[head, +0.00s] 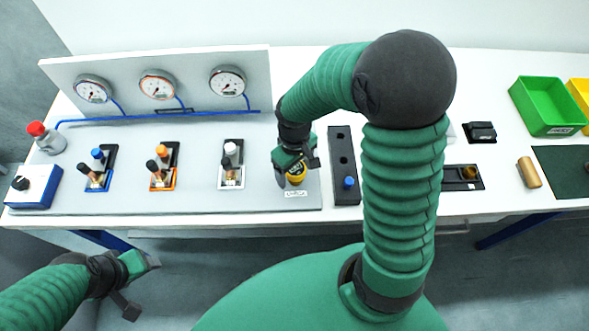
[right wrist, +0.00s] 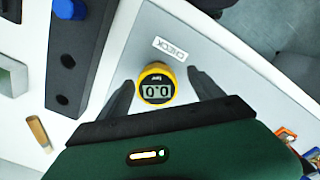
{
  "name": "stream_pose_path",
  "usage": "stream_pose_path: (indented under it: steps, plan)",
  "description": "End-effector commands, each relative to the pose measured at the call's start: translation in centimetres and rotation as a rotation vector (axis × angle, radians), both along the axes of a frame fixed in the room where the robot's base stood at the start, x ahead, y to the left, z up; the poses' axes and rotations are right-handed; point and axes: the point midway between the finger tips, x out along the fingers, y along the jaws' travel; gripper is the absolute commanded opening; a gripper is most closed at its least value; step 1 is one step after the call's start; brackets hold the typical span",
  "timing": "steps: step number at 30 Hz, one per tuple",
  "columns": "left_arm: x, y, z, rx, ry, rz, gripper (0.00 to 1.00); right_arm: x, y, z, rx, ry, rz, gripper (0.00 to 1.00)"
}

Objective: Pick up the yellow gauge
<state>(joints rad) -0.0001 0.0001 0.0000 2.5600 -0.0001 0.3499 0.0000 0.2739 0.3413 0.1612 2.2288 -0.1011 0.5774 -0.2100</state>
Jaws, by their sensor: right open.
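The yellow gauge (head: 297,176) stands on the grey panel just behind a small white label, partly hidden by my right gripper in the head view. In the right wrist view the gauge (right wrist: 157,85) shows a display reading 0.0, with its yellow rim around it. My right gripper (head: 293,172) is open, with its fingers on either side of the gauge; in the right wrist view the fingers (right wrist: 160,90) show gaps to it. My left gripper (head: 138,285) is empty, low at the left, in front of the table's edge.
A dark block with a blue knob (head: 349,183) stands close to the right of the gauge. Three lever units, one with a white knob (head: 231,149), are to the left. Dials (head: 228,82) line the back board. A green bin (head: 544,106) stands far right.

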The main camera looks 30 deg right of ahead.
Motion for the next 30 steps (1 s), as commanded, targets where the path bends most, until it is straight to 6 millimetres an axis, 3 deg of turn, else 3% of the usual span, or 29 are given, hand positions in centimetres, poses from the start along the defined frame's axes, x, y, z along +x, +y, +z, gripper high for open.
stream_pose_path:
  steps: [2, 18, 30]
  plan:
    - [0.0, 0.0, 0.0, 0.0, 0.0, 0.0, 0.63, 0.0, -0.2, 0.0, 0.001, 0.0, -0.002, 0.74]
    - [0.0, 0.0, 0.0, 0.0, 0.0, 0.0, 0.63, 0.0, -0.3, 0.0, 0.001, 0.002, -0.002, 0.03]
    - [0.0, 0.0, 0.0, 0.0, 0.0, 0.0, 0.63, 0.1, -0.3, 1.0, 0.0, -0.002, -0.002, 0.0]
